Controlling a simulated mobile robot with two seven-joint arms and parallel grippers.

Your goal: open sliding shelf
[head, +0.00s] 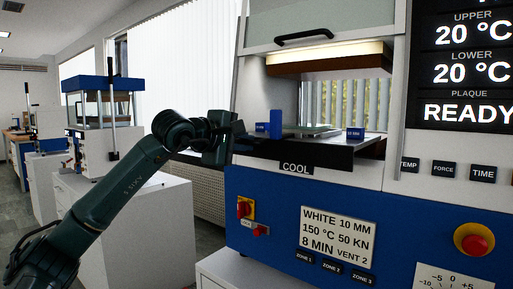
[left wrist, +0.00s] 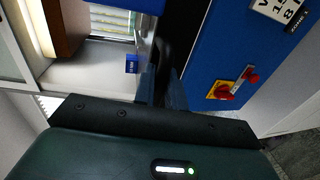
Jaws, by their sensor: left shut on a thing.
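The sliding shelf (head: 345,153) is a dark flat tray in the press opening, with a COOL label on its front edge. It sticks out a little past the press front at the left. A grey plate (head: 305,131) and blue blocks (head: 276,124) sit on it. My left gripper (head: 226,141) is at the shelf's left end, shut on it; the exact grip point is dark and partly hidden. In the left wrist view the fingers (left wrist: 163,88) point at the dark shelf edge. My right gripper is not in view.
The press has a raised glass guard with a black handle (head: 304,37) above the opening. Its blue front carries a red-yellow switch (head: 245,208) and an emergency button (head: 474,240). A second press (head: 98,120) stands at the left on a white cabinet. The floor between is partly free.

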